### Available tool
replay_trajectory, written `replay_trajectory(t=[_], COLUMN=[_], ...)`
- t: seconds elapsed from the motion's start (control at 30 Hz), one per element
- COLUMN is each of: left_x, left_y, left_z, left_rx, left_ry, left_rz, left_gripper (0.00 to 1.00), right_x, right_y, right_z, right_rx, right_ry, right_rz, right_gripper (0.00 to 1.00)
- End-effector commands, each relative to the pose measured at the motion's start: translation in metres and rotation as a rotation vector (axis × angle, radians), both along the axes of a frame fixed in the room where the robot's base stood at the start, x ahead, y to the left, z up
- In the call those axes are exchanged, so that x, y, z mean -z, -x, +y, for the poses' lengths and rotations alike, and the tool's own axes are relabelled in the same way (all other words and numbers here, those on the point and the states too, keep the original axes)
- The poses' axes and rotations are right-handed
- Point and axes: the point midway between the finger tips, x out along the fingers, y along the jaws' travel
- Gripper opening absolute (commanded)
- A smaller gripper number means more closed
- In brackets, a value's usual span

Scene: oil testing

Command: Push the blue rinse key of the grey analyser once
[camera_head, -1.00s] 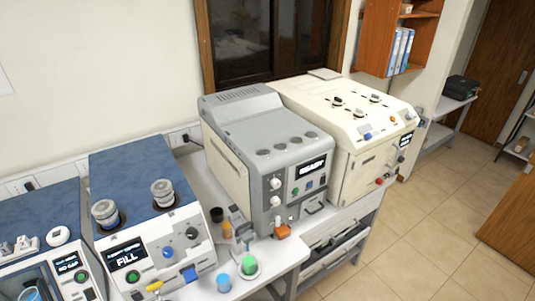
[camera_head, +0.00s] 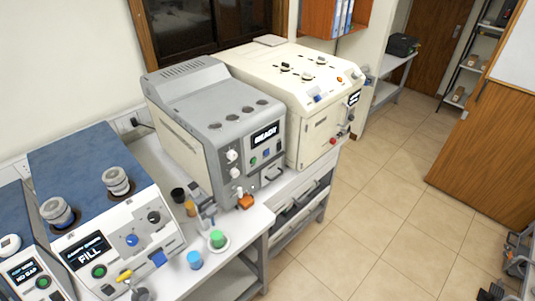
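The grey analyser (camera_head: 205,105) stands on the white bench, left of the cream machine. Its front faces right and toward me, with a lit screen (camera_head: 264,135) that seems to read READY. Below the screen sit a green key (camera_head: 253,161) and, right of it, a small blue key (camera_head: 266,153). Nothing covers the blue key. Two white knobs (camera_head: 232,155) are on the left of its front. I cannot make out a gripper in this view, and nothing touches the analyser's panel.
The cream machine (camera_head: 300,85) stands beside the analyser. A blue-topped machine (camera_head: 90,170) reading FILL is at left. An orange item (camera_head: 245,202), a green cup (camera_head: 217,239) and a blue cup (camera_head: 195,260) are on the bench (camera_head: 245,232). Unclear dark shapes show bottom right. Open floor lies right.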

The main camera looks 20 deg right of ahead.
Motion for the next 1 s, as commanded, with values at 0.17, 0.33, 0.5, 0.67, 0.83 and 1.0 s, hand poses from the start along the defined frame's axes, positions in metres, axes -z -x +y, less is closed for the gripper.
replay_trajectory(t=[0.17,0.33,0.5,0.67,0.83,1.0], left_x=[0.0000,0.0000,0.0000,0.0000,0.0000,0.0000], left_y=[0.0001,0.0001,0.0002,0.0002,0.0003,0.0003], left_z=[0.0002,0.0003,0.0003,0.0003,0.0003,0.0003], left_rx=[0.000,0.000,0.000,0.000,0.000,0.000], left_ry=[0.000,0.000,0.000,0.000,0.000,0.000], left_rz=[0.000,0.000,0.000,0.000,0.000,0.000], left_gripper=[0.40,0.40,0.40,0.40,0.40,0.40], right_x=[0.0000,0.0000,0.0000,0.0000,0.0000,0.0000], right_y=[0.0001,0.0001,0.0002,0.0003,0.0003,0.0003], right_z=[0.0000,0.0000,0.0000,0.0000,-0.0001,-0.0001], right_rx=[0.000,0.000,0.000,0.000,0.000,0.000], right_ry=[0.000,0.000,0.000,0.000,0.000,0.000], right_rz=[0.000,0.000,0.000,0.001,0.001,0.001], right_gripper=[0.33,0.21,0.09,0.00,0.00,0.00])
